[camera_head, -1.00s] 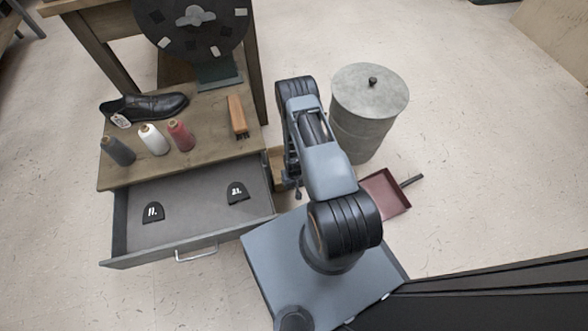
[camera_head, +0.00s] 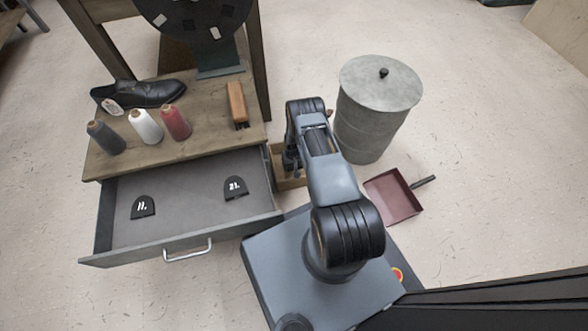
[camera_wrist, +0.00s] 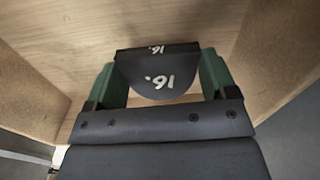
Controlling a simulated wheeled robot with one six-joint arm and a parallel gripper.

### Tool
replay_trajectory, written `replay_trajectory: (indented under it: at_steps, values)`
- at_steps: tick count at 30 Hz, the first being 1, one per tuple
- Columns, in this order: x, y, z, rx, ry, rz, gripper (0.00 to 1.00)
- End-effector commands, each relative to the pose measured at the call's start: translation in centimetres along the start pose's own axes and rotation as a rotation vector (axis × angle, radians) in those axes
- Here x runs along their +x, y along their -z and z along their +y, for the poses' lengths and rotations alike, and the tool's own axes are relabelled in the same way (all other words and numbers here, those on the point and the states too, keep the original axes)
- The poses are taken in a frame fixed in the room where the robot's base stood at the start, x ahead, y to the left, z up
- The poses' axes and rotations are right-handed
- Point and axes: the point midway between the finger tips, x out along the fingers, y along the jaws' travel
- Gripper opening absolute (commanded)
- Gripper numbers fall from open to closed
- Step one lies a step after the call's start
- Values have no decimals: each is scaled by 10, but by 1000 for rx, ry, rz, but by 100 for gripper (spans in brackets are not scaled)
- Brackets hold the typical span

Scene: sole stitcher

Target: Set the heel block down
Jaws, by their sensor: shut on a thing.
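The heel block (camera_wrist: 150,88) is a dark rounded piece with a white "16." on two faces, seen close up in the wrist view. My gripper (camera_wrist: 162,76) is shut on it, with one green finger pad at each side. The block is inside or just over an open wooden crate (camera_wrist: 255,45), whose pale floor and walls surround it. I cannot tell whether it touches the floor. In the head view the crate (camera_head: 294,183) stands on the ground right of the drawer, and my arm hides much of it and the block.
An open grey drawer (camera_head: 190,215) holds two dark heel blocks, marked 11 (camera_head: 143,207) and 21 (camera_head: 236,188). A shoe (camera_head: 140,93), thread spools and a brush (camera_head: 237,104) are on the bench. A metal drum (camera_head: 372,115) and a red dustpan (camera_head: 394,196) stand right of my arm.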

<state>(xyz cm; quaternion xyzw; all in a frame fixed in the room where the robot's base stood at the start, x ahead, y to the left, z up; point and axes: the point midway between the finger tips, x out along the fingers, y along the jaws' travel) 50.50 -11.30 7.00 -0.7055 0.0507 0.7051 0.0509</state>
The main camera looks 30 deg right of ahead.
Motion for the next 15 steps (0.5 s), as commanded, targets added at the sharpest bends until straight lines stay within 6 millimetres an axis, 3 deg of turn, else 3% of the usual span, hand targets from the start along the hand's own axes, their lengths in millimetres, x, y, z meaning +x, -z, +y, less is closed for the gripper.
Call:
replay_trajectory:
  at_steps: [1,6,15]
  values:
    - [12,-2,0,0,0,-3,54]
    - [30,-2,0,0,0,-2,54]
    - [30,-2,0,0,0,-2,54]
